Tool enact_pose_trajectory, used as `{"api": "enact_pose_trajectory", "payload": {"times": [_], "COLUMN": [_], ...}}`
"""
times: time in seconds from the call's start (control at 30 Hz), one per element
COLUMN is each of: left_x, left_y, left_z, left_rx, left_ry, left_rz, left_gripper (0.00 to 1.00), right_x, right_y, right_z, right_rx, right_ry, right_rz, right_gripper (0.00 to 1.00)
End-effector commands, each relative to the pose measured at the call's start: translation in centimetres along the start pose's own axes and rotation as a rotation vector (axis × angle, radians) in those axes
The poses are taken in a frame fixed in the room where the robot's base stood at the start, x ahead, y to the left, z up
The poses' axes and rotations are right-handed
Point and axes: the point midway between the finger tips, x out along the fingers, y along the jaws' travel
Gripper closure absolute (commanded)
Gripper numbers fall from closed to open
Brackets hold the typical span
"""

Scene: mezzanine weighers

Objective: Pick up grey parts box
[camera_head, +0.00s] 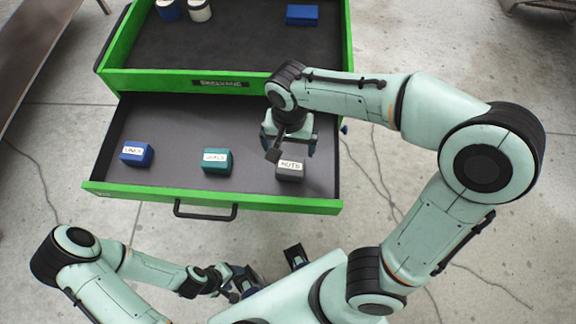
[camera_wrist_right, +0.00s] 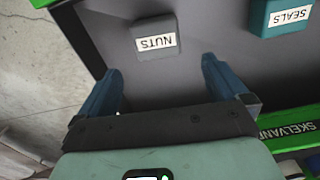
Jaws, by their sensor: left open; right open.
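The grey parts box (camera_head: 290,173), labelled NUTS, sits at the right end of the open drawer (camera_head: 258,203). In the right wrist view the grey box (camera_wrist_right: 144,53) lies ahead of the fingertips, roughly between their lines. My right gripper (camera_head: 290,148) is over the drawer, just behind the box in the head view. Its two blue fingers (camera_wrist_right: 158,72) are apart with nothing between them. My left gripper (camera_head: 238,284) is low in front of the drawer, away from the box, open and seemingly empty.
A teal box (camera_head: 217,161) labelled SEALS and a blue box (camera_head: 137,154) stand left of the grey box with bare drawer floor between. The drawer has a front handle (camera_head: 205,211). The green cabinet's top (camera_head: 225,50) holds two round containers (camera_head: 184,10) and a blue block (camera_head: 302,15).

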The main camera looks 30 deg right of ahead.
Motion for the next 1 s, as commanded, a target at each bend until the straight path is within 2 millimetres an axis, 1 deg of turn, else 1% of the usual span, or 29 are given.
{"api": "enact_pose_trajectory", "payload": {"times": [0.07,0.23,0.3,0.47,0.57,0.73,0.83,1.0], "left_x": [-0.3,0.3,0.5,0.7,1.0,1.8,2.1,2.0], "left_y": [0.1,-0.1,-0.2,-0.3,-0.4,-0.8,-0.9,-0.9], "left_z": [-0.1,0.0,0.1,0.1,0.2,0.3,0.4,0.4], "left_rx": [0.0,-0.001,-0.001,-0.001,-0.002,-0.003,-0.003,-0.003], "left_ry": [0.002,0.0,-0.002,-0.003,-0.004,-0.007,-0.008,-0.008], "left_rz": [0.0,-0.001,-0.001,-0.001,-0.002,-0.003,-0.003,-0.003], "left_gripper": [0.4,0.4,0.4,0.4,0.4,0.4,0.4,0.4], "right_x": [1.0,3.9,4.7,5.6,6.9,9.5,10.4,10.5], "right_y": [-0.1,-0.1,-0.1,-0.1,-0.2,-0.3,-0.3,-0.3], "right_z": [0.0,-0.1,-0.1,-0.1,0.2,0.5,0.4,0.4], "right_rx": [-0.001,-0.001,-0.001,0.0,-0.001,0.001,0.0,0.0], "right_ry": [0.0,0.001,0.002,0.003,0.002,0.002,0.002,0.003], "right_rz": [0.005,0.003,0.002,0.001,0.002,0.003,0.001,-0.002], "right_gripper": [0.0,0.0,0.0,0.0,0.0,0.0,0.0,0.0]}}
